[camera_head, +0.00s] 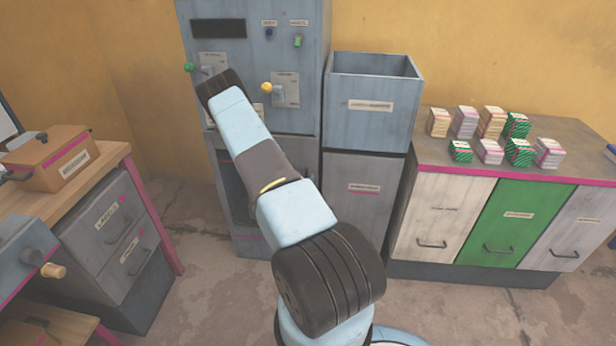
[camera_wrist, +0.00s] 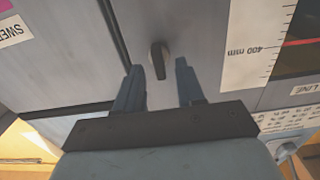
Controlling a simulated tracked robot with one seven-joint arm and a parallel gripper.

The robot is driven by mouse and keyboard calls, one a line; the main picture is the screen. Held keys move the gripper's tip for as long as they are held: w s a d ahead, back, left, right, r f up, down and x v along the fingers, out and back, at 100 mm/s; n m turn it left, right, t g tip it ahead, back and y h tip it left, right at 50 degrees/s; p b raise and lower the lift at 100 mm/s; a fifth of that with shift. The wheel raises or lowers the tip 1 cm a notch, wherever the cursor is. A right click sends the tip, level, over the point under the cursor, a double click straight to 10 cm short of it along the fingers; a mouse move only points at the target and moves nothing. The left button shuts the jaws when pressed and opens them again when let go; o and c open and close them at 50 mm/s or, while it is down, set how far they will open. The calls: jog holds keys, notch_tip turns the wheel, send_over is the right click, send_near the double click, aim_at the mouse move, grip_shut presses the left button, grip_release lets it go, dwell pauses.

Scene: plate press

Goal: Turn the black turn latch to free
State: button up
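My gripper (camera_wrist: 156,72) is open, with one finger on each side of the latch's lower end. I cannot tell whether either finger touches it. In the head view my arm reaches up and away toward the grey machine (camera_head: 300,90); the gripper and the latch are hidden there.
A scale strip marked 400 mm (camera_wrist: 256,42) is right of the latch. The machine carries a green-knobbed lever (camera_head: 189,68) and a yellow-knobbed lever (camera_head: 266,87). A grey bin (camera_head: 372,103) and a counter with several small packs (camera_head: 490,122) stand to the right.

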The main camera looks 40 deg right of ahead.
jog(key=shift+x, duration=1.1)
jog(key=shift+c, duration=0.2)
